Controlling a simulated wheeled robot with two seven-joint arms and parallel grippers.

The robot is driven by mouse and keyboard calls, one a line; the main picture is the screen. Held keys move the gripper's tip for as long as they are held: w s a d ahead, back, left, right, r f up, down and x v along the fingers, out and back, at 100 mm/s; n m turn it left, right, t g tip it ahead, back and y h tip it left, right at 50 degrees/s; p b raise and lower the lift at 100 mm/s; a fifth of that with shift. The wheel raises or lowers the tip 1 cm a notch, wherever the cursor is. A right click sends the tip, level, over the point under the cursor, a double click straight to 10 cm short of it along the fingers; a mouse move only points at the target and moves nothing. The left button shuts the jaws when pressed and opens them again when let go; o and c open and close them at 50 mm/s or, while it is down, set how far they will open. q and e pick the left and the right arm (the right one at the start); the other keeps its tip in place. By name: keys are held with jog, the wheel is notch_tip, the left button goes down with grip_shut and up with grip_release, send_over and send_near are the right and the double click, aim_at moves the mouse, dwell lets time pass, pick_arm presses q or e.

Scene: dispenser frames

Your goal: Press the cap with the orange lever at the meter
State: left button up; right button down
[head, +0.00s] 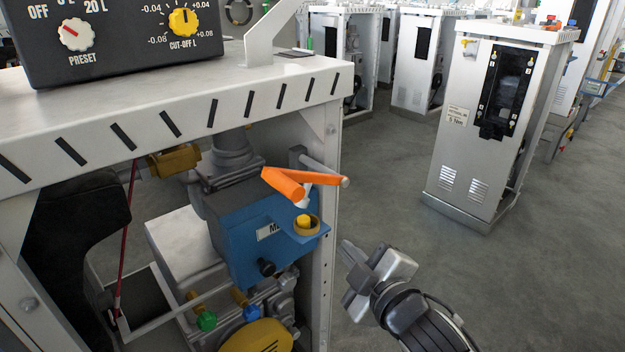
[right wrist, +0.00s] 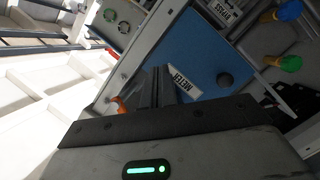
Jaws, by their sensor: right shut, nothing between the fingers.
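The blue meter (head: 245,232) sits inside the dispenser frame, and its blue face with a METER label also shows in the right wrist view (right wrist: 205,50). A yellow cap (head: 304,221) sits in a ring on a blue bracket at the meter's right side. The orange lever (head: 285,186) lies just above the cap; a bit of orange shows in the right wrist view (right wrist: 119,103). My right gripper (head: 346,248) is shut and empty, right of and a little below the cap, apart from it. My left gripper is not in view.
The frame's right post (head: 322,240) stands between the meter and the open floor. A grey bar (head: 318,166) sticks out by the lever. Below the meter are a green knob (head: 207,321) and a yellow housing (head: 258,338).

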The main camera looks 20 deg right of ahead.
notch_tip(320, 180, up, 19)
jog(key=w+d+n+t+y+b, duration=0.1)
jog(key=w+n+t+y, duration=0.1)
jog(key=n+t, duration=0.65)
jog(key=s+a+r+m+g+y, duration=0.35)
jog(key=m+g+y, duration=0.3)
jog(key=m, duration=0.45)
jog(key=s+a+r+m+g+y, duration=0.25)
jog(key=r+m+g+y, duration=0.35)
jog(key=m, duration=0.4)
jog(key=s+a+r+m+g+y, duration=0.35)
jog(key=m+g+y, duration=0.3)
jog(key=m, duration=0.45)
jog(key=d+f+n+t+h, duration=0.1)
jog(key=d+f+n+h, duration=0.2)
jog(key=d+n+h, duration=0.6)
jog(key=n+h, duration=0.4)
jog(key=shift+w+d+f, duration=0.15)
jog(key=shift+w+d, duration=0.2)
jog(key=shift+w, duration=0.05)
